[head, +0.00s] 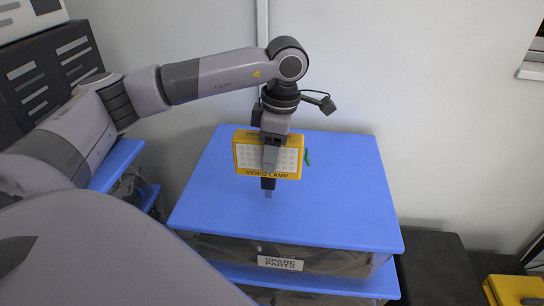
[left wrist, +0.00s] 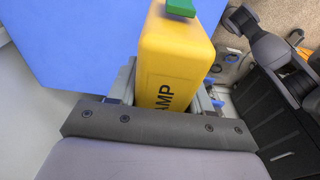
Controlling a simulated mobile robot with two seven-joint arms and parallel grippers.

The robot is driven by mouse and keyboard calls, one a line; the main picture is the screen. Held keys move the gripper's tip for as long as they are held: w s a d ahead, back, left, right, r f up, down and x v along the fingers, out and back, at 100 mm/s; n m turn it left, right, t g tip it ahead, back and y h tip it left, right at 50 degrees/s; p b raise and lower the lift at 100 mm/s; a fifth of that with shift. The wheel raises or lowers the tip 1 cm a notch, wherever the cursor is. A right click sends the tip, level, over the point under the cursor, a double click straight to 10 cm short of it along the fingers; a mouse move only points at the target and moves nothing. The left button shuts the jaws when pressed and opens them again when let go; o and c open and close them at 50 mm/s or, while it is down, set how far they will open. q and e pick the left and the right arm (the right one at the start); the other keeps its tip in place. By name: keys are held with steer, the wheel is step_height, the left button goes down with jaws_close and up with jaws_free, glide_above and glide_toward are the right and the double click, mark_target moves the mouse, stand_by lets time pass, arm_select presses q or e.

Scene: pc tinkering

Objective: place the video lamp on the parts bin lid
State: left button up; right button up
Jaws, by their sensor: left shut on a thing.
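The video lamp (head: 241,156) is a yellow box with a pale grid of light cells and "VIDEO LAMP" lettering. My left gripper (head: 268,182) is shut on it, with a finger across its front face. The lamp is over the blue parts bin lid (head: 335,205); I cannot tell whether it touches the lid. In the left wrist view the lamp (left wrist: 178,50) sits between the fingers, with a green knob on it, and the blue lid (left wrist: 70,40) is at upper left. My right gripper is not in view.
The lid tops a bin labelled "SPARE PARTS" (head: 280,263). The lid around the lamp is clear. A white wall (head: 430,110) stands behind. A dark box (head: 435,270) and a yellow case (head: 515,290) are at lower right. A dark panelled unit (head: 45,75) is at left.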

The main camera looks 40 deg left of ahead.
arm_select(q)
steer(key=shift+f, duration=0.85)
steer(key=o, duration=1.3)
steer(key=r, duration=0.4)
steer(key=d+r+p, duration=0.1)
steer(key=r, duration=0.7)
steer(key=shift+w+d+r, duration=0.1)
steer(key=shift+w+d, duration=0.05)
steer(key=shift+w, duration=0.25)
